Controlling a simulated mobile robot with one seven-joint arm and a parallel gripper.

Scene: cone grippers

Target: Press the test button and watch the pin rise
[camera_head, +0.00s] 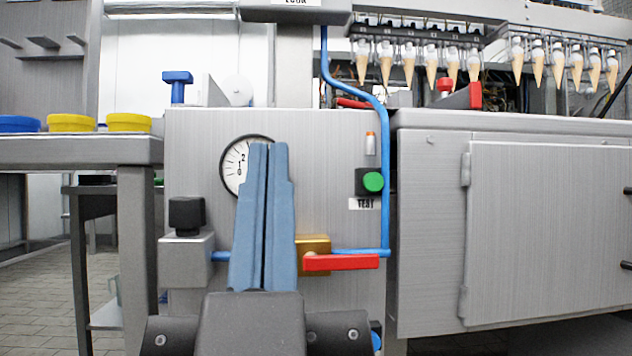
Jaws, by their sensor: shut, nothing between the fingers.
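The green round test button (373,182) sits on a dark square mount on the grey metal panel, right of centre, with a "TEST" label (362,203) just below it. Above it a small pin (370,145) with an orange tip and pale body stands upright on the panel. My gripper (268,146) is in front of the panel, its two blue fingers pointing up and closed together, with nothing between them. Its tips are left of the button and apart from it in the picture. The fingers hide part of the round gauge (238,168) and the valve line.
A red lever handle (341,262) on a brass valve (314,244) lies right of my fingers, below the button. A blue pipe (386,200) runs close to the button's right. A black knob (187,215) is at left. Several cones (432,65) hang at upper right.

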